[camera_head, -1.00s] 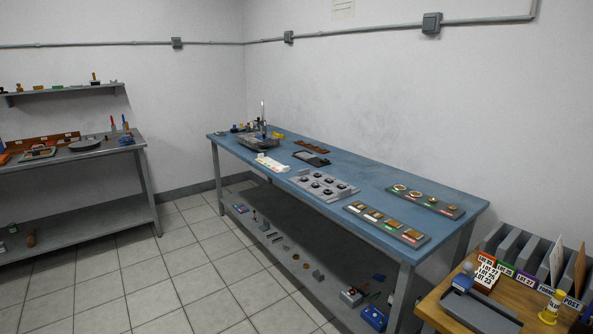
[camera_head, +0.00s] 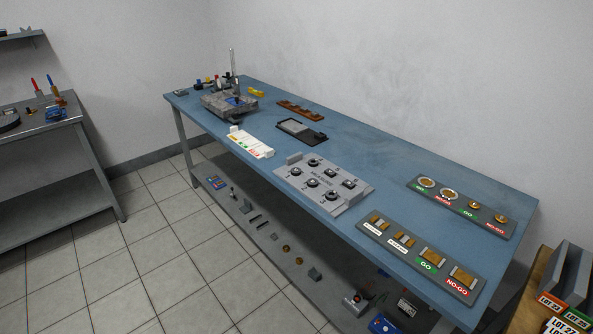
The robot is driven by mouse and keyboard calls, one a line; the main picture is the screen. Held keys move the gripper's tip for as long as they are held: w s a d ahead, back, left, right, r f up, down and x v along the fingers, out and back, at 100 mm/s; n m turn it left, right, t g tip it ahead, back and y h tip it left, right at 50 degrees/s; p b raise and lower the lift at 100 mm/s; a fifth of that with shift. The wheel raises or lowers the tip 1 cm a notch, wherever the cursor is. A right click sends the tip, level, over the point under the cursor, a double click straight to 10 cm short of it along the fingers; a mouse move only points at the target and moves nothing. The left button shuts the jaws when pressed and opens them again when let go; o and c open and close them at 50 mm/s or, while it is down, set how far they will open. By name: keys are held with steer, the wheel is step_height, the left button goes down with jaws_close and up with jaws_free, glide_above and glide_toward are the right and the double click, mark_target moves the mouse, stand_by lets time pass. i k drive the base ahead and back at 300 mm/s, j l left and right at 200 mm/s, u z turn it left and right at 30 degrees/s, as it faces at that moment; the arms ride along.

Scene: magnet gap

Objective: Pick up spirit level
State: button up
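I cannot make out the spirit level for certain. A small yellow object (camera_head: 256,92) lies near the back edge of the blue workbench (camera_head: 375,153), towards its far end. It could be the level, but it is too small to tell. It lies just right of a grey block fixture (camera_head: 229,104) with an upright metal post (camera_head: 234,65). My gripper is not in view.
The bench also bears a brown strip (camera_head: 300,110), a black tray (camera_head: 301,131), a white labelled strip (camera_head: 250,142), a grey fixture plate (camera_head: 322,182) and two gauge boards (camera_head: 420,256) (camera_head: 461,205). Small parts lie on its lower shelf. Tiled floor (camera_head: 170,262) is clear at the left.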

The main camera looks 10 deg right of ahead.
mark_target(261, 94)
steer(key=i+j+z, duration=0.15)
steer(key=i+j, duration=0.75)
steer(key=i, duration=0.2)
steer(key=i+j+z, duration=0.2)
steer(key=i+j, duration=0.8)
steer(key=i+j+z, duration=0.15)
steer(key=i+j, duration=0.85)
steer(key=j, duration=0.15)
steer(key=j+z, duration=0.1)
steer(key=z, duration=0.35)
steer(key=j+z, duration=0.15)
steer(key=z, duration=0.25)
steer(key=j+z, duration=0.25)
steer(key=j, duration=0.25)
steer(key=j+z, duration=0.25)
steer(key=j, duration=0.25)
steer(key=k+j+z, duration=0.25)
steer(key=j, duration=0.2)
steer(key=j+z, duration=0.25)
steer(key=j, duration=0.25)
steer(key=k, duration=0.05)
